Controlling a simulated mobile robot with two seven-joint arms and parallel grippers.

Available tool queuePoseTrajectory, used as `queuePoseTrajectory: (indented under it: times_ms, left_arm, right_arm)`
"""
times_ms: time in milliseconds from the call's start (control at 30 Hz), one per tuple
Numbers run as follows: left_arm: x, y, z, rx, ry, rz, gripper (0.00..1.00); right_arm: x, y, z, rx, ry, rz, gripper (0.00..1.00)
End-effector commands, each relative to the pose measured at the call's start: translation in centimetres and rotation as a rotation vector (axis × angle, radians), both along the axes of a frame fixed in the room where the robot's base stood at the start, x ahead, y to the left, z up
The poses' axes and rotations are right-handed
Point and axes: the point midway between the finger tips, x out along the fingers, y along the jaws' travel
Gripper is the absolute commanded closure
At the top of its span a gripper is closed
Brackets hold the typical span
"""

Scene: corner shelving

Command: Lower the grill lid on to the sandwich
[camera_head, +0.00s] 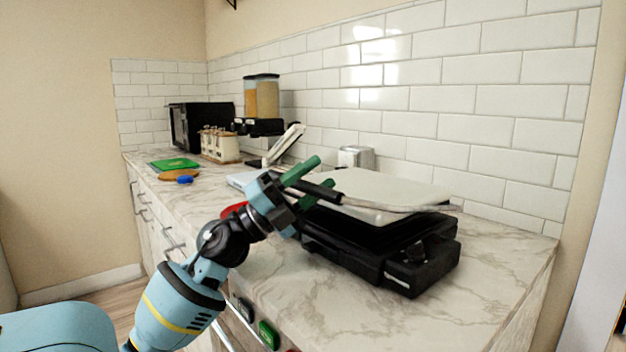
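The black grill (415,258) stands on the marble counter, its pale lid (385,187) low over the base and slightly tilted. A dark gap shows between lid and base. The black lid handle (322,189) sticks out from the lid's left side. My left gripper (322,173) is at this handle, its two green fingers apart, with a visible gap between them. The handle lies close to the lower finger; I cannot tell whether they touch. The sandwich is not visible. My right gripper is not in view.
A silver toaster-like box (356,157) stands behind the grill by the tiled wall. Farther back are a dispenser (262,97), a jar rack (219,145), a black microwave (186,128) and a green board (174,164). The counter's front right is clear.

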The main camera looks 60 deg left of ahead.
Motion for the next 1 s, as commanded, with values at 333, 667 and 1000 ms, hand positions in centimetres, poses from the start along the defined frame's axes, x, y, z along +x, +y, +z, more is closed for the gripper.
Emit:
queuePoseTrajectory:
  times_ms: [333,667,1000]
  left_arm:
    - [-1.2,0.5,-1.1,-0.005,0.003,0.000,0.59]
    - [-5.1,2.0,-3.8,-0.004,0.003,0.001,0.59]
    - [-6.1,2.3,-4.4,0.000,0.001,0.001,0.59]
  right_arm:
    - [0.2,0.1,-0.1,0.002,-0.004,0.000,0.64]
    - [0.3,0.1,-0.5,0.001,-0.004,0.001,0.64]
    - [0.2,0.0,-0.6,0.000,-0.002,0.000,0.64]
